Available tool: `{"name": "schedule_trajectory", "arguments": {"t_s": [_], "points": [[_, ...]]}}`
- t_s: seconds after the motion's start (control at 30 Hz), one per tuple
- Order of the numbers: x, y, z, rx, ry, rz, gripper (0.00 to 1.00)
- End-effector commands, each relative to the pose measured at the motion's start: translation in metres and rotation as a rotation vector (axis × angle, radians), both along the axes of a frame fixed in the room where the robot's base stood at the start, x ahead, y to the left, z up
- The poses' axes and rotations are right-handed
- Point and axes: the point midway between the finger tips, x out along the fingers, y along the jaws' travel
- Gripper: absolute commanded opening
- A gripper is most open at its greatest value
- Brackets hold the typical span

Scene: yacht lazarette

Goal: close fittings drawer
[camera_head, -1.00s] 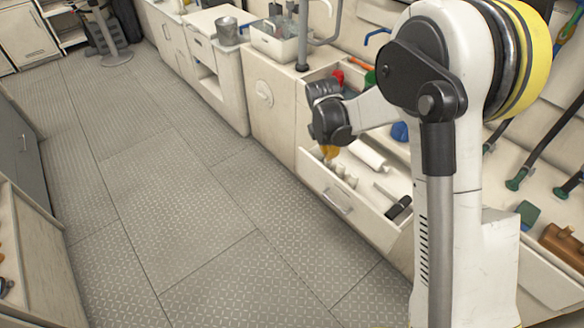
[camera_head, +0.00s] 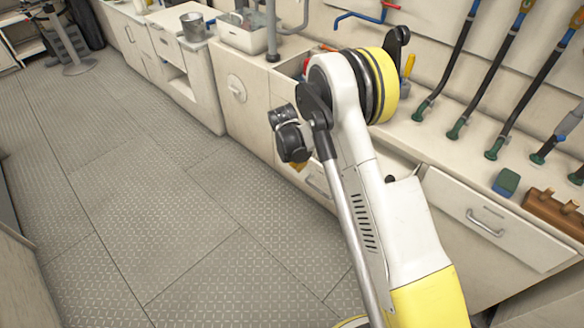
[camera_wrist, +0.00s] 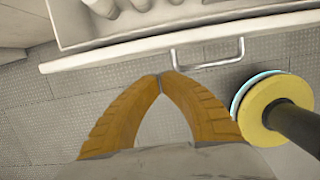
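The fittings drawer, with a cream front (camera_wrist: 115,56), is open at the top of the wrist view. Pale rounded fittings (camera_wrist: 105,8) lie inside it. Its metal handle (camera_wrist: 210,65) faces me. In the head view, only part of the drawer front (camera_head: 318,186) shows; my arm hides most of the drawer. My gripper (camera_wrist: 160,77) has orange fingers with their tips together and nothing between them. The tips are beside the left end of the handle in the picture; I cannot tell whether they touch it. In the head view, an orange finger shows just below my dark wrist.
A metal bucket (camera_head: 193,27) and a white bin (camera_head: 243,35) stand on the counters to the left. Tools with green ends lean along the wall. The patterned floor (camera_head: 170,220) is clear.

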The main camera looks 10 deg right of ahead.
Motion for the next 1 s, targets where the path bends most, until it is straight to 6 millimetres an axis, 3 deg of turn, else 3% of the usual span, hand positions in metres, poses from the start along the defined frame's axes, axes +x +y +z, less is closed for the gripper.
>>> {"name": "schedule_trajectory", "arguments": {"t_s": [0.2, 0.77, 1.0], "points": [[0.011, -0.016, 0.0, 0.0, 0.0, 0.0, 0.0], [0.017, -0.022, 0.001, 0.001, -0.001, 0.0, 0.0], [0.038, -0.052, 0.001, 0.001, -0.001, -0.002, 0.0]]}}
